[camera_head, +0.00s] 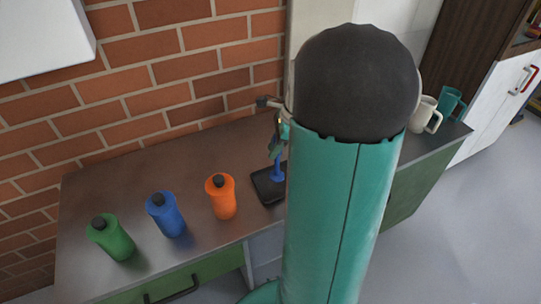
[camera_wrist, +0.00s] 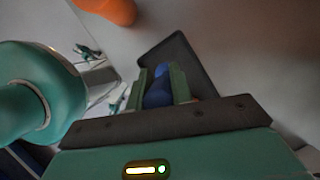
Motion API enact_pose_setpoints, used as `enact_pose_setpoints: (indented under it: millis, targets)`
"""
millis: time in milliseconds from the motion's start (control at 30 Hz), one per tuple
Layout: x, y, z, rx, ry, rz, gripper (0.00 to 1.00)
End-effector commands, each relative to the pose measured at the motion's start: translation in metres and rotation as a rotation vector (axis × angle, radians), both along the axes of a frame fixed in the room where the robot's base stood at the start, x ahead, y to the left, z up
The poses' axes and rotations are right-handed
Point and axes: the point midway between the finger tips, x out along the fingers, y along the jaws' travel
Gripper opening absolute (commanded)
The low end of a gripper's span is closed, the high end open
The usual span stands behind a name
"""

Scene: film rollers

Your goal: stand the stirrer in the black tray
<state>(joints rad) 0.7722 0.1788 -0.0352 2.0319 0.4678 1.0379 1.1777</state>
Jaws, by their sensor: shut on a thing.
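The blue stirrer (camera_head: 278,172) is upright over the black tray (camera_head: 262,190) in the head view, its lower end within the tray's outline. I cannot tell whether it touches the tray floor. My gripper (camera_head: 277,150) is above the tray, shut on the upper part of the stirrer. In the wrist view, the stirrer (camera_wrist: 158,92) sits between the two green fingers of my gripper (camera_wrist: 160,88), with the tray (camera_wrist: 190,60) behind it. My arm hides the tray's right side in the head view.
An orange bottle (camera_head: 221,196) stands just left of the tray. A blue bottle (camera_head: 166,214) and a green bottle (camera_head: 111,238) stand farther left on the counter (camera_head: 95,190). A white mug (camera_head: 424,114) and a teal mug (camera_head: 449,104) are at the right. A brick wall is behind.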

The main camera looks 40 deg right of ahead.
Motion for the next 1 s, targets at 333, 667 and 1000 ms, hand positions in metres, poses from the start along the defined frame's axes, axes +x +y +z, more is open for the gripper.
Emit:
enact_pose_setpoints:
  millis: [333,667,1000]
  targets:
    - [0.014,0.001,-0.034,0.003,0.002,-0.004,0.02]
    - [0.015,0.001,-0.047,-0.001,-0.001,-0.001,0.02]
    - [0.015,0.001,-0.05,0.0,0.0,-0.001,0.43]
